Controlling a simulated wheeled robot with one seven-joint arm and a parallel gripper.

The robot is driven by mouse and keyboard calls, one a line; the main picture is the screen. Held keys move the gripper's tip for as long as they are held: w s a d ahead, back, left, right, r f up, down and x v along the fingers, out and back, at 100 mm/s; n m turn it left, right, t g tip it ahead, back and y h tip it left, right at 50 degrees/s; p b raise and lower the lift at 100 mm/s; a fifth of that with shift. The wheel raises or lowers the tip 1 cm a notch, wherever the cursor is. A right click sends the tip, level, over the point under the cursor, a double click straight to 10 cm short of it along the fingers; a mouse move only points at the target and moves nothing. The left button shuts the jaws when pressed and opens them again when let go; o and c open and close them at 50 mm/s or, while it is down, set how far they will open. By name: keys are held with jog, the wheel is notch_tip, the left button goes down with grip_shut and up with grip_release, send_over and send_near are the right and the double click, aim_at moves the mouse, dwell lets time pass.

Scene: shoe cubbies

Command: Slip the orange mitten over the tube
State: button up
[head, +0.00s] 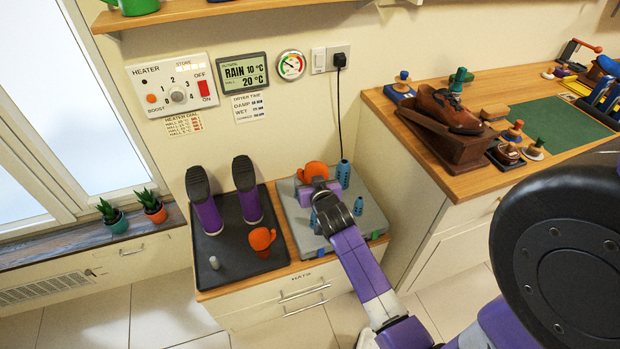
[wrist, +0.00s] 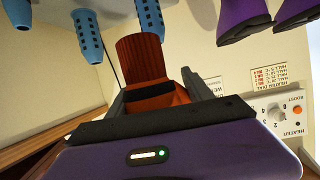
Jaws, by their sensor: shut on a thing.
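My gripper (head: 318,183) is shut on an orange mitten (head: 312,171) above the back left part of the grey dryer (head: 291,214). In the wrist view, the mitten (wrist: 140,55) sits between the two fingers (wrist: 153,92), its cuff end toward the dryer top. Blue perforated tubes stand on the dryer: one at back right (head: 343,173), one at front right (head: 358,206), one at front left (head: 313,219), partly hidden by my arm. Whether a tube is under the held mitten is hidden. A second orange mitten (head: 262,239) lies on the black tray.
The black tray (head: 236,258) left of the dryer also holds two purple boots (head: 206,212) and a small grey cylinder (head: 214,262). The wall behind carries a heater panel (head: 174,85). A wooden counter (head: 450,185) with shoe tools stands to the right.

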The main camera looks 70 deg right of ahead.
jog(key=shift+f, duration=0.1)
jog(key=shift+f+b, duration=2.6)
jog(key=shift+f, duration=0.2)
jog(key=shift+f+b, duration=4.2)
jog(key=shift+f, duration=0.35)
jog(key=o, duration=1.4)
